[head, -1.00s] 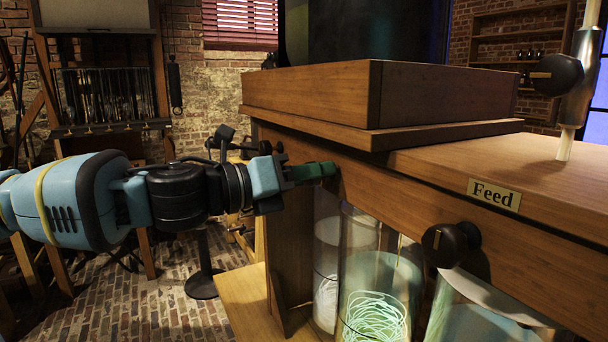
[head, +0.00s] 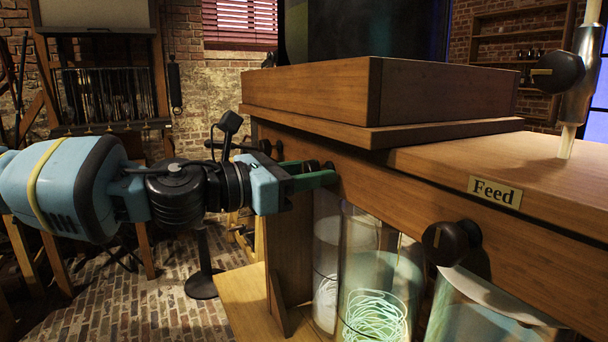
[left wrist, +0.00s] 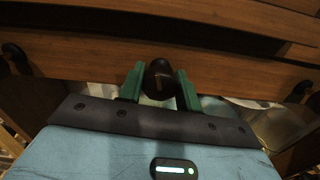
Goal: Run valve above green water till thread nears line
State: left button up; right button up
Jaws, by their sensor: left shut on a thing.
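My left gripper (head: 312,174) has its green fingers closed around a dark round valve knob (left wrist: 159,80) on the front of the wooden cabinet. The knob sits between both fingers in the left wrist view, with a faint pointer line on its face; in the head view the fingers largely hide it. Below stands a glass jar (head: 354,245) with pale green-lit liquid and a coil of glowing pale thread (head: 375,318) low inside. I cannot make out a level line on the jar. My right gripper is not in view.
Another knob (head: 445,244) is to the right, below the Feed plate (head: 494,193), above a jar of bluish liquid (head: 480,318). A valve with a knob (head: 556,75) rises on a pipe above the cabinet top. A wooden box (head: 310,92) overhangs the held knob.

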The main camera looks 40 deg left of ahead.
pick_arm(q)
jog(key=shift+r, duration=0.1)
jog(key=m, duration=0.3)
jog(key=shift+b, duration=0.4)
jog(key=o, duration=1.1)
jog(key=shift+o, duration=0.2)
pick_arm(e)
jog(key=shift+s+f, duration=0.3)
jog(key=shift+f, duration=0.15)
pick_arm(q)
jog(key=p+v, duration=0.2)
jog(key=shift+s+r+p, duration=0.25)
jog(key=shift+s+p, duration=0.1)
jog(key=shift+p, duration=0.05)
jog(key=shift+s+a+f+p, duration=0.1)
jog(key=shift+s+a+p, duration=0.35)
jog(key=shift+p, duration=0.2)
jog(key=shift+s+a+p, duration=0.1)
jog(key=shift+s+p, duration=0.45)
jog(key=shift+f, duration=0.2)
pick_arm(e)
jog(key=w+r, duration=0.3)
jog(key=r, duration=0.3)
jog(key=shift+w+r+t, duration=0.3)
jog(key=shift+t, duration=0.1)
